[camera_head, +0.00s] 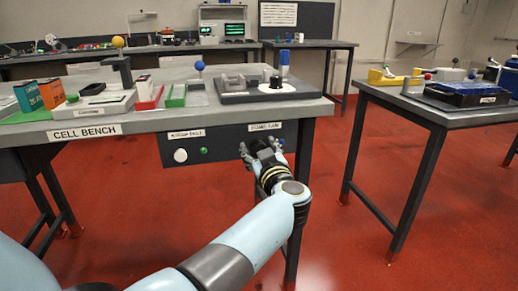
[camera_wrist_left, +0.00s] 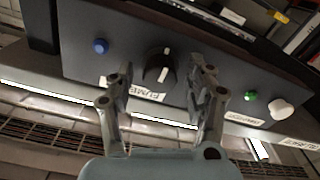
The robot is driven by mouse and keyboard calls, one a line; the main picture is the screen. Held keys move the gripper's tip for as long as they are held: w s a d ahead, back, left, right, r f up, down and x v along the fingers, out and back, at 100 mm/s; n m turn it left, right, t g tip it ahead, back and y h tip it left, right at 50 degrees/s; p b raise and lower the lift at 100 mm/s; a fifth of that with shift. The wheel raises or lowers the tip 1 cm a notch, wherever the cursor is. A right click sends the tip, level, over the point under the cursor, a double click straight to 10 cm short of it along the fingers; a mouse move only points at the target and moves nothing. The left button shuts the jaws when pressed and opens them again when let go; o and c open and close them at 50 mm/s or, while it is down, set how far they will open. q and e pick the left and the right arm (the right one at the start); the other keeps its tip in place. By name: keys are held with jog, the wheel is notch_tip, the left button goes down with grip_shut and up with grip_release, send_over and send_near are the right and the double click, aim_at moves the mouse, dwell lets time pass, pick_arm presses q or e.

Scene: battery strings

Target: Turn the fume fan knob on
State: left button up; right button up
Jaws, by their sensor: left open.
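The fume fan knob (camera_wrist_left: 160,65) is black with a white pointer line, on the dark panel. In the left wrist view its pointer runs nearly straight up and down, tilted slightly. My left gripper (camera_wrist_left: 162,80) is open, with one finger on each side of the knob; I cannot tell whether they touch it. In the head view my left gripper (camera_head: 258,147) is at the right part of the panel (camera_head: 225,143) under the bench edge, and hides the knob. A blue light (camera_wrist_left: 100,46) is beside the knob. My right gripper is not in view.
A green light (camera_head: 204,150) and a white round knob (camera_head: 180,155) are on the panel's left part. The cell bench (camera_head: 150,115) above holds trays, boxes and a dark fixture (camera_head: 268,88). Another table (camera_head: 425,108) stands right, with red floor between.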

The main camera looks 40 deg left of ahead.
pick_arm(q)
jog(key=shift+c, duration=0.9)
grip_shut()
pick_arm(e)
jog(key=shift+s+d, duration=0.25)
